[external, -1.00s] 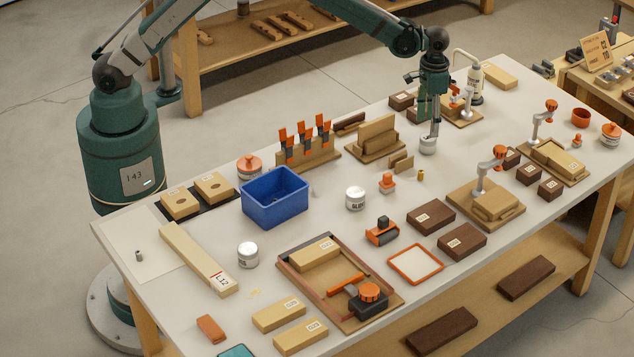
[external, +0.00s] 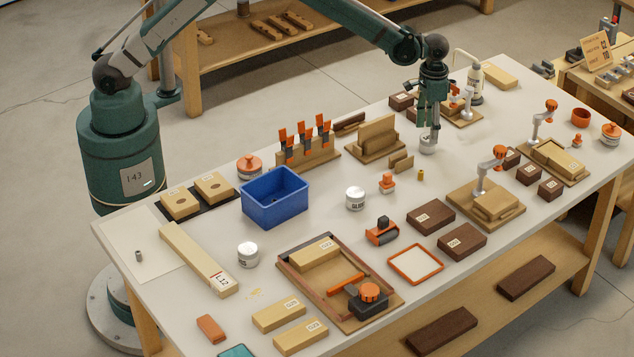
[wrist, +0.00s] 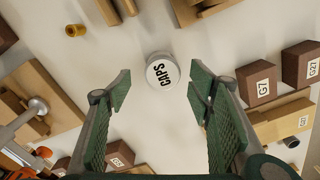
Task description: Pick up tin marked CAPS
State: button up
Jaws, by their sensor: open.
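The tin marked CAPS (wrist: 161,72) is round and pale with black lettering on its lid. It stands upright on the bench between and just beyond my open fingers in the wrist view. In the external view the tin (external: 427,144) shows under my gripper (external: 430,125), its upper part partly hidden by the fingers. My gripper also fills the sides of the wrist view (wrist: 163,100), with green pads apart and nothing between them touching the tin.
Two similar tins, one by the blue bin (external: 275,200) and another tin (external: 355,198), stand elsewhere. A brown block marked G17 (wrist: 257,83) is right in the wrist view. A brass piece (wrist: 76,30) lies upper left. Wooden stands (external: 375,140) are left of my gripper.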

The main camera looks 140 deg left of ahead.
aim_at(428, 137)
jog(key=shift+s+a+f+b, duration=0.15)
jog(key=shift+f+b, duration=0.3)
jog(key=shift+f, duration=2.15)
jog(key=c, duration=1)
